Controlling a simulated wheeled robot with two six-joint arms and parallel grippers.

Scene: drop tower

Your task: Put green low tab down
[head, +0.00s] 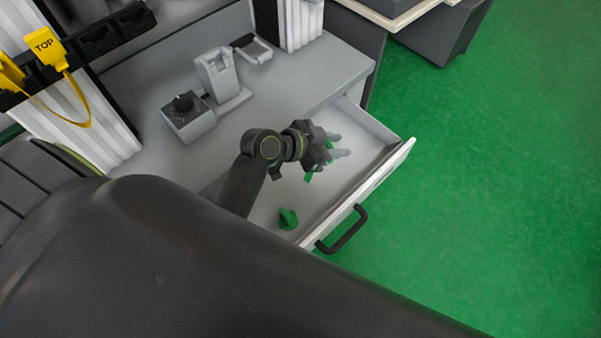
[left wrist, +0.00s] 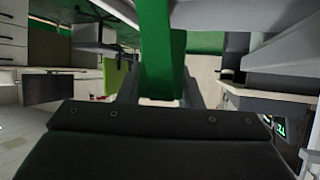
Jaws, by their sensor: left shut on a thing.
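My left gripper (head: 338,148) is over the open drawer (head: 377,172), shut on a green piece. That piece, the green low tab (left wrist: 162,65), stands as a long green strip between the fingers in the left wrist view. In the head view only small bits of green show around the fingers, so its full shape is hidden. A second green piece (head: 288,218) lies on the drawer floor near its front left corner, apart from the gripper. My right gripper is not in view.
The drawer has a dark handle (head: 342,230) on its white front. On the grey worktop (head: 300,85) stand a grey box with a black knob (head: 188,117) and a grey upright fixture (head: 222,78). A yellow "TOP" tag (head: 45,45) hangs at upper left. Green floor lies open to the right.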

